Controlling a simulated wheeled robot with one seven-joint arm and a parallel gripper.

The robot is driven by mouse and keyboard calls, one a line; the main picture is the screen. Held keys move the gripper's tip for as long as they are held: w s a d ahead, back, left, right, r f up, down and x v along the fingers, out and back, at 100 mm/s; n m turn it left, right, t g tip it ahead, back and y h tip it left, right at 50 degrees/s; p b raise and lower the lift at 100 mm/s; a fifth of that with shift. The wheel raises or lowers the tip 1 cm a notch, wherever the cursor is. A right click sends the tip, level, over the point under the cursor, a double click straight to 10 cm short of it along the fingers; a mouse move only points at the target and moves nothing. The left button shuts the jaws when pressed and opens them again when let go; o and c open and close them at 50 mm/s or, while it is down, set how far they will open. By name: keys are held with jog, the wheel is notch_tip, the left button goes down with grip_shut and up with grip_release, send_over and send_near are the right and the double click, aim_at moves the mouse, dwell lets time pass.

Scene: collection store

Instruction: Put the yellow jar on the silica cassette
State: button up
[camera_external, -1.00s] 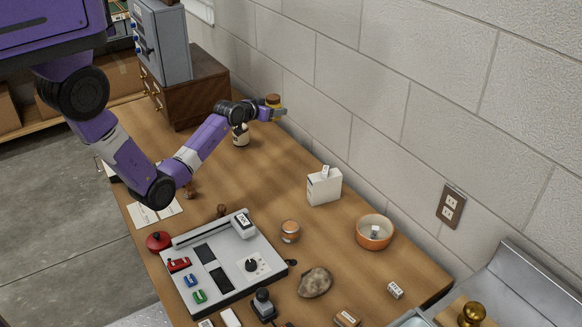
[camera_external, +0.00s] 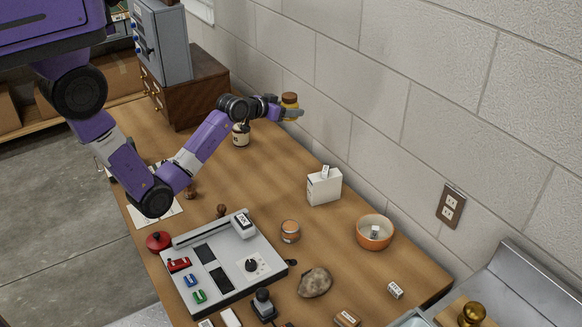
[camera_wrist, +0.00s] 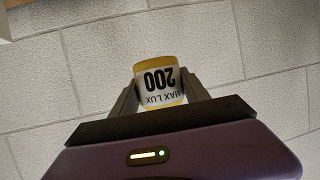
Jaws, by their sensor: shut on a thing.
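The yellow jar (camera_external: 289,103) has a brown lid and is held off the table near the wall, roughly upright. My gripper (camera_external: 290,113) is shut on the jar, with one finger on each side in the wrist view (camera_wrist: 160,98). A white upright box (camera_external: 323,188) with a small tag on top stands on the table to the right and nearer; it may be the silica cassette, but its writing is too small to read.
A cream jar (camera_external: 241,135) stands below my wrist. An orange bowl (camera_external: 374,233), a small copper-coloured jar (camera_external: 290,231), a rock (camera_external: 315,282) and a grey control panel (camera_external: 222,264) stand nearer. The block wall (camera_external: 350,110) runs along the back edge. Table between cream jar and white box is clear.

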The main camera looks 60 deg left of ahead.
jog(key=s+d+r+m+h, duration=0.1)
jog(key=s+d+m+h, duration=0.25)
jog(key=d, duration=0.65)
jog(key=s+d+r+m+h, duration=0.1)
jog(key=s+d+m+h, duration=0.25)
jog(key=d, duration=0.65)
jog(key=s+d+r+m+g+h, duration=0.5)
jog(key=s+d+m+g+h, duration=0.15)
jog(key=s+d, duration=0.5)
jog(key=p, duration=0.1)
send_over(291, 226)
jog(key=shift+t+h, duration=0.25)
notch_tip(291, 226, down, 16)
jog(key=shift+f, duration=2.2)
jog(key=shift+f, duration=0.2)
jog(key=o, duration=1.5)
jog(key=shift+r, duration=0.1)
jog(key=shift+c, duration=0.2)
jog(key=shift+r, duration=0.1)
jog(key=b+v, duration=0.1)
jog(key=v, duration=1.1)
jog(key=shift+b, duration=0.4)
